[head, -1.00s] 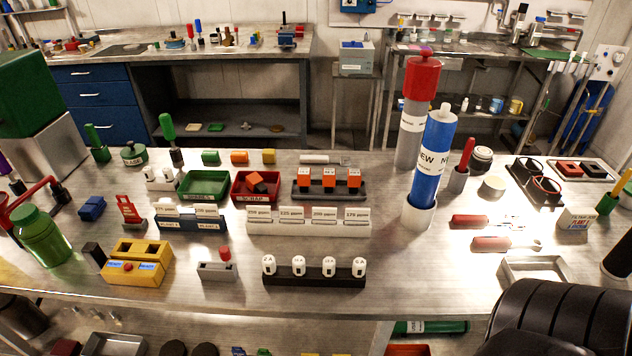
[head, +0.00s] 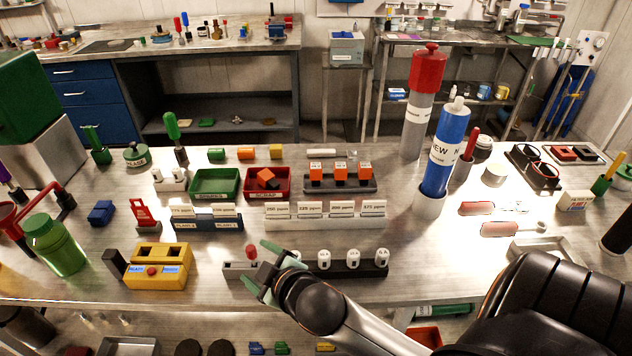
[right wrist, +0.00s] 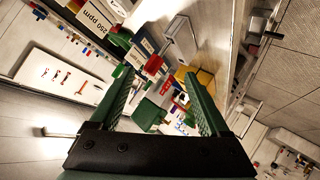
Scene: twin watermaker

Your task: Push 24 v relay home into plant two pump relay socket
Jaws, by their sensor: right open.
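In the right wrist view, the red piece (right wrist: 153,65) and grey block (right wrist: 180,42) lie beyond the open fingers (right wrist: 160,105), with nothing gripped. Orange blocks with white labelled tops (head: 340,172) stand on a dark rack (head: 325,187). I cannot read which is the 24 V relay or identify the plant two pump relay socket. My left gripper is not in view.
A yellow box (head: 172,278) with a red button stands left of the gripper. A black rack of white pieces (head: 375,270) is close on its right, partly behind my arm. A ppm card row (head: 325,224) lies behind.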

